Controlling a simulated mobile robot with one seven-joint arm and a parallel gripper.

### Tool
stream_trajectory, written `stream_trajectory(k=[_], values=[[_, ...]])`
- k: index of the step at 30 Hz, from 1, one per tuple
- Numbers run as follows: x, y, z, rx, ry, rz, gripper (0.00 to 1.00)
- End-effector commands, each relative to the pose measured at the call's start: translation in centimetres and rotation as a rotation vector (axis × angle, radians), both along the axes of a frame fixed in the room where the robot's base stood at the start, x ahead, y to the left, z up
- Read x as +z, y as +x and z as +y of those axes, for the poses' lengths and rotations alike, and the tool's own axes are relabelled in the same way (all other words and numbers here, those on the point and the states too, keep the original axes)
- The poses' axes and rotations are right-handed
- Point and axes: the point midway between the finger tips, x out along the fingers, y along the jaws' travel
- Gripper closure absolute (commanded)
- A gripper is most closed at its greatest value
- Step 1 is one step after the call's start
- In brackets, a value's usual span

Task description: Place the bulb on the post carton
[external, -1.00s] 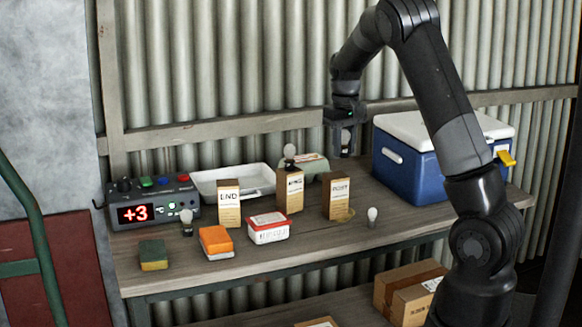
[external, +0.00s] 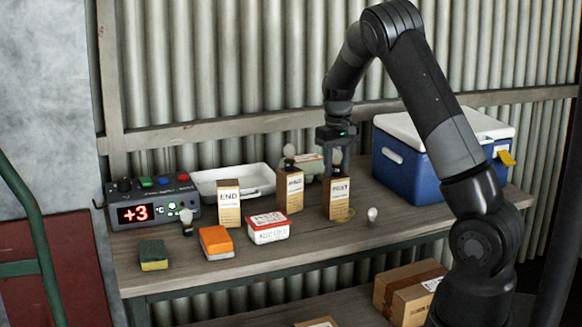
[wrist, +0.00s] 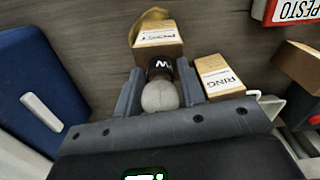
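My gripper (external: 337,160) is shut on a bulb (external: 336,157) with a pale round globe and a dark base. In the wrist view the bulb (wrist: 160,95) sits between the two fingers (wrist: 160,85), globe toward the camera, base pointing down. The post carton (external: 338,200), brown with a cream label, stands upright on the bench. The bulb is just above or behind its top; contact cannot be told. In the wrist view the carton (wrist: 158,35) lies just beyond the bulb's base.
The ring carton (external: 290,190), with a bulb (external: 289,151) on top, stands close left. The END carton (external: 229,204) is farther left. A blue cooler (external: 410,170) is behind right. The front bench edge is mostly clear.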

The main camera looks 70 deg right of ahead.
Motion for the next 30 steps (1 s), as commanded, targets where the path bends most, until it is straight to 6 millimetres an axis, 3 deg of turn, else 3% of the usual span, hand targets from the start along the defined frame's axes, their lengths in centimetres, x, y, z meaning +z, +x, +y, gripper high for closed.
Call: stream_trajectory(k=[5,16,30], values=[[0.0,0.0,0.0,0.000,0.000,0.000,0.49],[1.0,0.0,-0.1,0.000,-0.002,-0.002,0.48],[10.2,0.0,-0.1,0.000,-0.002,-0.002,0.48]])
